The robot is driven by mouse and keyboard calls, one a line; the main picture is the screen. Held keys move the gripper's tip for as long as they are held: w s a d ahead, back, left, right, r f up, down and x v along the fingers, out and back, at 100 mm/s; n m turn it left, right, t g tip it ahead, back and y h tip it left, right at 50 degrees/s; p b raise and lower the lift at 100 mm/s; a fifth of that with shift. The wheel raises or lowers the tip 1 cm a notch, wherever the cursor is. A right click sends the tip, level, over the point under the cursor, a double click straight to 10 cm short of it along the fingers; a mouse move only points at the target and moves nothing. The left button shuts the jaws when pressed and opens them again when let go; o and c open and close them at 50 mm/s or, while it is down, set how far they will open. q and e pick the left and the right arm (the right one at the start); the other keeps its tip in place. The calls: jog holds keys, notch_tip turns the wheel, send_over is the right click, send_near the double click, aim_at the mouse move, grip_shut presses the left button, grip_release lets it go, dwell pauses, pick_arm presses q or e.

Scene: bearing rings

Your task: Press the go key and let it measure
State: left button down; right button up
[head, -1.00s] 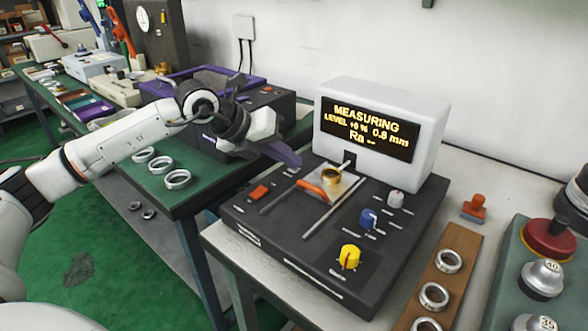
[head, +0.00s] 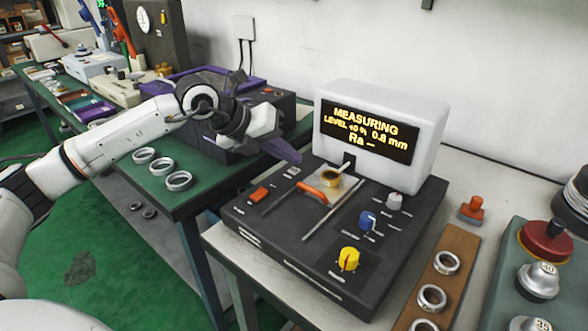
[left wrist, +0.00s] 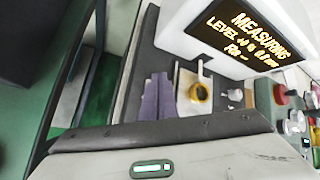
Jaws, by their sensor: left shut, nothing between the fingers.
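The measuring machine (head: 290,243) is a dark console with a white display housing (head: 428,122). Its screen (head: 366,130) reads MEASURING, LEVEL +0 %, 0.8 mm and Ra with dashes; it also shows in the left wrist view (left wrist: 243,38). A brass-coloured ring (head: 331,179) sits on the stage below the screen, by a dark probe (head: 348,160). A red-orange key (head: 259,194) is on the console's left part. My left gripper (head: 297,158) is shut and empty, above the console's back left, apart from the keys. Its purple fingers (left wrist: 157,97) show in the left wrist view. My right gripper is out of view.
Yellow (head: 348,259), blue (head: 367,220) and grey (head: 394,201) knobs stand on the console. Steel rings lie on a wooden board (head: 454,262) at right and on the green bench (head: 205,193) at left. Weights and a red-topped stamp stand far right.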

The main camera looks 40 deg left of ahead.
pick_arm(q)
notch_tip(320, 180, up, 5)
jog(key=p, duration=0.3)
jog(key=shift+p, duration=0.3)
dwell(0.4)
jog(key=shift+r, duration=0.1)
